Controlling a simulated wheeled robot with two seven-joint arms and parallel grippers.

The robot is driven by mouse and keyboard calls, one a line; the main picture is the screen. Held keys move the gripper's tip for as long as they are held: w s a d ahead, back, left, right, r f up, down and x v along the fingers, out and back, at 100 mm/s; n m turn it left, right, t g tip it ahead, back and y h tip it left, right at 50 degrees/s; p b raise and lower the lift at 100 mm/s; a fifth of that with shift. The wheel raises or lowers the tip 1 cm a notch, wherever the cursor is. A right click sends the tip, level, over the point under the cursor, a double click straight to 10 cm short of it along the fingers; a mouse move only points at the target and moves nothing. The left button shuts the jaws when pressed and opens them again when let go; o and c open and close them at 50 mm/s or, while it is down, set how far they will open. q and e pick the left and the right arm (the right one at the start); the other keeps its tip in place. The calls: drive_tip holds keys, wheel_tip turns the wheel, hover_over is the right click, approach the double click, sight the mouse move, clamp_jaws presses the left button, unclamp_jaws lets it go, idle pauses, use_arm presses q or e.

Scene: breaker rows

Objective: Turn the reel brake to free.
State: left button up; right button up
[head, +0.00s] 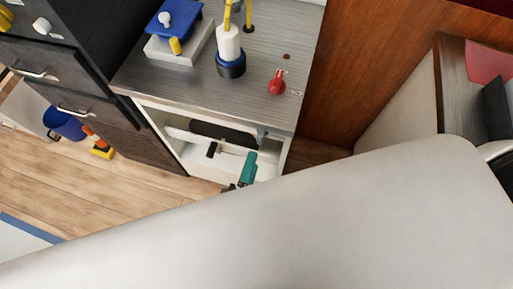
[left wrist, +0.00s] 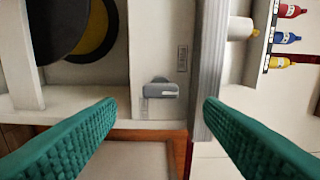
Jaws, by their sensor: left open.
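A small grey lever (left wrist: 160,90), which looks like the reel brake, sits on a white panel in the left wrist view. Its handle points sideways to the right, and small markings are beside it, too small to read. A dark round reel with a yellow ring (left wrist: 92,30) is to its left. My left gripper (left wrist: 160,112) is open, its teal fingers on either side of the lever and apart from it. In the head view my left gripper (head: 247,169) is at the open front of the cabinet, where the lever cannot be made out. My right gripper is not in view.
The grey counter (head: 270,62) carries a red knob (head: 277,84), a white-and-blue cylinder (head: 230,52) and a blue-topped box (head: 174,24). A dark roll (head: 223,133) is inside the cabinet below. A grey upright edge (left wrist: 207,70) stands close by the right finger.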

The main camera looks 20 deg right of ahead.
use_arm(q)
drive_tip(key=v, duration=0.5)
drive_tip(key=shift+b, duration=0.3)
drive_tip(key=w+a+f+m+g+y+p, duration=0.1)
drive_tip(key=a+f+m+g+y, duration=0.3)
drive_tip(key=f, duration=0.9)
drive_tip(key=a+f+m+g+p, duration=0.2)
drive_tip(key=a+f+m, duration=0.4)
drive_tip(key=f, duration=0.7)
drive_tip(key=s+a+f+m+g+y+p, duration=0.1)
drive_tip(key=s+a+f+m+g+y, duration=0.2)
drive_tip(key=s+a+f, duration=1.2)
drive_tip(key=s+a+g+y, duration=0.2)
drive_tip(key=g+y, duration=0.1)
drive_tip(key=g, duration=0.2)
drive_tip(key=shift+s+f+m, duration=0.25)
drive_tip(key=shift+m, duration=0.15)
